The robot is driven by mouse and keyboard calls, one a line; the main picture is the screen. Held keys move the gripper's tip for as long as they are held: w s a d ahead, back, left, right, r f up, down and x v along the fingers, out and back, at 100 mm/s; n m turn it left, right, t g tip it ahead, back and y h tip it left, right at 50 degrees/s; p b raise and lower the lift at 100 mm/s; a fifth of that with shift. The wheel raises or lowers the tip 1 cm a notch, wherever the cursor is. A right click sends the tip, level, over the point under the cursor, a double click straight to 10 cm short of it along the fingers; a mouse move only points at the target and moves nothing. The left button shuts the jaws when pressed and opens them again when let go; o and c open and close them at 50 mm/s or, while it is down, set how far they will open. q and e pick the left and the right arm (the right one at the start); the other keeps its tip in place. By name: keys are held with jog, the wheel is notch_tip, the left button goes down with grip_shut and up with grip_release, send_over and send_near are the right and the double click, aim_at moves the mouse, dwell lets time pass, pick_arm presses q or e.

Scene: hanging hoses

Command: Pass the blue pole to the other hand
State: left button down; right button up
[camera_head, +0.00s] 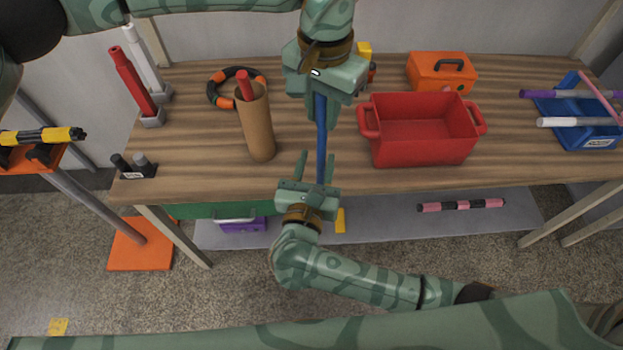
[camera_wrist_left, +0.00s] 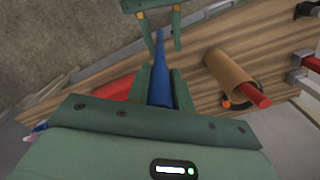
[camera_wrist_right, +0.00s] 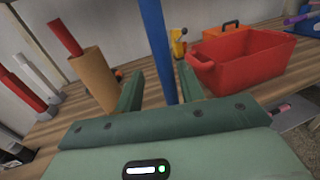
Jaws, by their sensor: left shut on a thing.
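The blue pole (camera_head: 321,132) hangs upright over the bench's front part. My left gripper (camera_head: 321,98) is shut on its upper part; the pole also runs out from the left gripper's fingers in the left wrist view (camera_wrist_left: 160,75). My right gripper (camera_head: 316,160) is below, fingers pointing up, open around the pole's lower part. In the right wrist view the pole (camera_wrist_right: 156,45) stands between the right fingers (camera_wrist_right: 160,85), with a gap showing at least on its left side. The pole's upper end is hidden by the left gripper.
On the wooden bench (camera_head: 200,178), a brown tube (camera_head: 257,128) with a red rod stands left of the pole. A red bin (camera_head: 422,150) stands close on the right. Behind are an orange-black ring (camera_head: 215,97) and an orange case (camera_head: 440,72). A blue crate (camera_head: 590,135) is far right.

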jog(key=shift+w+d, duration=0.1)
jog(key=shift+w, duration=0.1)
jog(key=shift+c, duration=0.2)
grip_shut()
pick_arm(q)
jog(key=c, duration=1.1)
grip_release()
jog(key=shift+c, duration=0.2)
jog(key=shift+a, duration=0.1)
